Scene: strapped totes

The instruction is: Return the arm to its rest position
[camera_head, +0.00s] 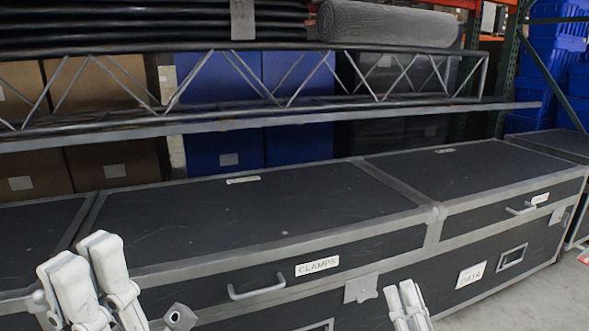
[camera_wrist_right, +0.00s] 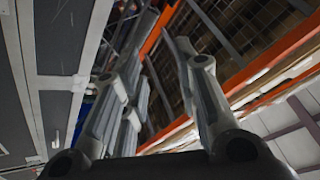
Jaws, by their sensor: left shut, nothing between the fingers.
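My left gripper (camera_head: 88,262) is at the lower left of the head view, with pale grey fingers pointing up. It is shut and empty, in front of the black case labelled CLAMPS. My right gripper (camera_head: 403,296) shows at the bottom edge of the head view, right of centre. Its fingers look apart in the right wrist view (camera_wrist_right: 162,45), with nothing between them. The arms behind both grippers are out of the head view.
The black CLAMPS case (camera_head: 240,215) and the black DATA case (camera_head: 470,173) stand close ahead, with grey edges and handles. A rack shelf (camera_head: 300,115) with a metal truss is behind them. Blue bins (camera_head: 555,60) are stacked at the right.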

